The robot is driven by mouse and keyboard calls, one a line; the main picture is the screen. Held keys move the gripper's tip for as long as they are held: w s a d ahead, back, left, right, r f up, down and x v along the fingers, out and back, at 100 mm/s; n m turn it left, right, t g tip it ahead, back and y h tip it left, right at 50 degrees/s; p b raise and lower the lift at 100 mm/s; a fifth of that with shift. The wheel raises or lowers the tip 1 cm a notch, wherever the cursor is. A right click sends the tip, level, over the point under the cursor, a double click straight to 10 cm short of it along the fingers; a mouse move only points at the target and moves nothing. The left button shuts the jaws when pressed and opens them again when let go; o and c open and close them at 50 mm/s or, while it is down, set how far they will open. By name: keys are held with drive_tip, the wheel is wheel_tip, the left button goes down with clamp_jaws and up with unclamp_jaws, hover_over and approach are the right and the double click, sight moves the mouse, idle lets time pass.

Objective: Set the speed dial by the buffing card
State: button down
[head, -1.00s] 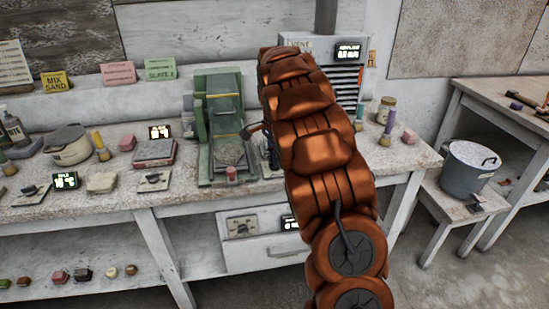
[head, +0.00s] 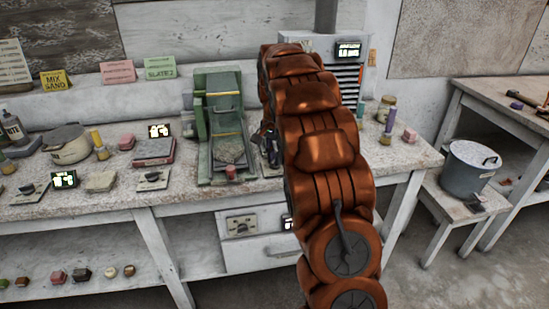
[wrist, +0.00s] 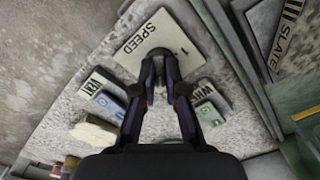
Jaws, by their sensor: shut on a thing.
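In the wrist view, a pale plate marked SPEED (wrist: 150,45) lies on the bench, with a short dark mark near its right side. My gripper (wrist: 162,55) is over the plate, its two dark fingers closed together at the tips. The dial's knob is hidden between and under the fingertips. In the head view, my arm covers most of the gripper and the plate. Cards stand along the back ledge: a yellow MIX SAND card (head: 56,80), a pink card (head: 118,72) and a green SLATE 2 card (head: 160,68). I cannot read the pink card or pick out a buffing card.
A green machine (head: 222,90) stands on the bench just left of my arm. Small blocks flank the fingers in the wrist view, beside a label (wrist: 102,83) on the left. A grey vented cabinet with a small display (head: 348,50) stands behind my arm.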

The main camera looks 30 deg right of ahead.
drive_tip(key=n, duration=0.3)
drive_tip(key=shift+n, duration=0.4)
drive_tip(key=shift+n+b, duration=0.35)
drive_tip(key=shift+n, duration=1.55)
drive_tip(key=c, duration=1.2)
unclamp_jaws()
drive_tip(key=shift+r, duration=0.1)
drive_tip(key=shift+r, duration=5.95)
